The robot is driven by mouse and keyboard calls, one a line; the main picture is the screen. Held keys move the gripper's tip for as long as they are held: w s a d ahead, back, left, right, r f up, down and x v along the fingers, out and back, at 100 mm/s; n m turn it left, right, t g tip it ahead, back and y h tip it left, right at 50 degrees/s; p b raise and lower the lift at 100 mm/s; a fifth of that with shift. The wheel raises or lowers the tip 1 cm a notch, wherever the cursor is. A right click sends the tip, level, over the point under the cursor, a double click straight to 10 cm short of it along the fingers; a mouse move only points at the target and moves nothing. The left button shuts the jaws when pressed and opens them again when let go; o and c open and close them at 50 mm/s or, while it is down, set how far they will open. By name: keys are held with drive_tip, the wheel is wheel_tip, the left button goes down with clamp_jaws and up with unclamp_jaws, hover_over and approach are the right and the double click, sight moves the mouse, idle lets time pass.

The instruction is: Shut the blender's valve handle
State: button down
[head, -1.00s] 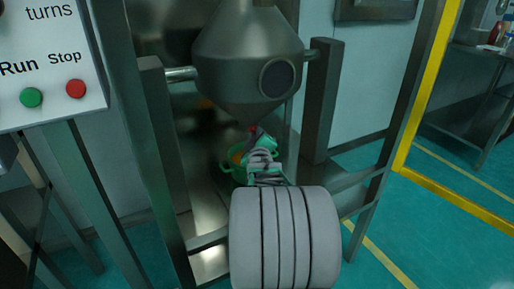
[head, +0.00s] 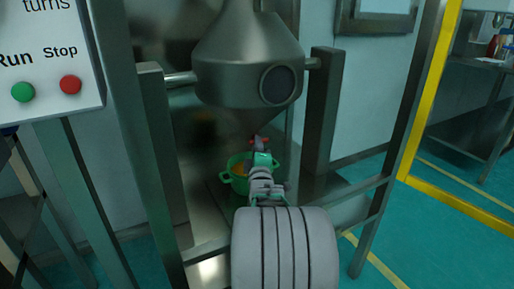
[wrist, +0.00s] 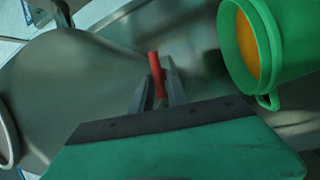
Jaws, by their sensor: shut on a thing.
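The blender (head: 248,60) is a grey metal vessel that narrows to a cone at the bottom, hung between two posts. Its red valve handle (wrist: 155,75) shows between my fingers in the wrist view. A small red part of the handle also shows in the head view (head: 259,143), at the cone's lower end. My gripper (wrist: 158,92) is shut on the red handle. In the head view my gripper (head: 262,152) is just below the cone, and my arm hides part of the space beneath it.
A green pot (head: 236,176) with orange contents stands under the cone, close beside my gripper; it also shows in the wrist view (wrist: 275,50). Frame posts (head: 320,110) stand on both sides. A control panel (head: 50,60) with green and red buttons is at the left.

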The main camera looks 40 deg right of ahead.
drive_tip(key=shift+d+r, duration=0.1)
drive_tip(key=shift+r, duration=0.5)
drive_tip(key=c, duration=1.6)
unclamp_jaws()
drive_tip(key=shift+o, duration=1)
drive_tip(key=shift+f, duration=0.2)
drive_tip(key=shift+f, duration=0.15)
drive_tip(key=p+v, duration=0.2)
drive_tip(key=v, duration=0.6)
drive_tip(key=shift+w, duration=0.15)
